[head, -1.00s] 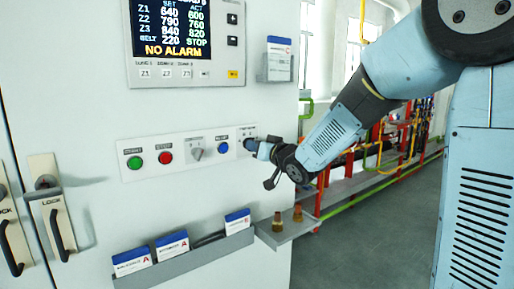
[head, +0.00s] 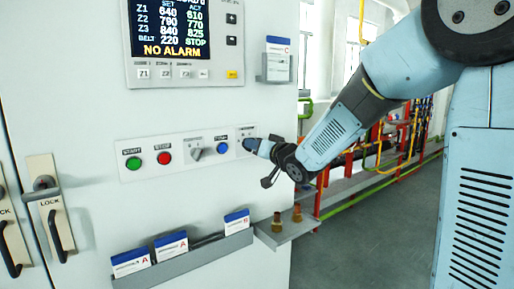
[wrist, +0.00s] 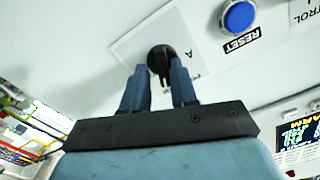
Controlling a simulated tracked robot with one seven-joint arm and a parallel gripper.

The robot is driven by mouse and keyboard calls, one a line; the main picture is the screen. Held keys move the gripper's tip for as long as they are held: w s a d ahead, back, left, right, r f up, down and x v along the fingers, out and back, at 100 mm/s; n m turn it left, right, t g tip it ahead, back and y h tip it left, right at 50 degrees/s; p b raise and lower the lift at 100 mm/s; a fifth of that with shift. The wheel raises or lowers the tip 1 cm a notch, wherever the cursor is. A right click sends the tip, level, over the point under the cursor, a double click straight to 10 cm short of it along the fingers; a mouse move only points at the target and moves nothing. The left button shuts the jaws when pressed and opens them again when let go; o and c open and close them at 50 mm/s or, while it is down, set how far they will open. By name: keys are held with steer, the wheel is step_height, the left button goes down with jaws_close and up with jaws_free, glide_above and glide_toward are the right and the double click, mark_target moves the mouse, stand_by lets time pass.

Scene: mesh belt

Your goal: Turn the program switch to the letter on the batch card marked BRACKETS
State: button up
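The program switch is a black round knob (wrist: 161,58) on a pale plate, seen in the wrist view with a narrow grip bar. My gripper (wrist: 158,75) is at the knob, one blue finger on each side, with a gap visible between the fingers and the bar. A letter A shows on the plate beside it. In the head view my gripper (head: 252,146) hides most of the switch at the panel's right end.
The button strip (head: 138,177) has a green START button (head: 134,163), a red STOP button (head: 164,158), a grey selector (head: 195,153) and a blue button (head: 222,147), which is marked RESET in the wrist view (wrist: 238,16). A small shelf (head: 285,233) holds two brass-coloured pieces.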

steer(key=shift+o, duration=0.8)
steer(key=shift+a, duration=0.1)
steer(key=shift+s, duration=0.1)
steer(key=v, duration=1.3)
steer(key=shift+s+d, duration=0.3)
steer(key=shift+f, duration=0.1)
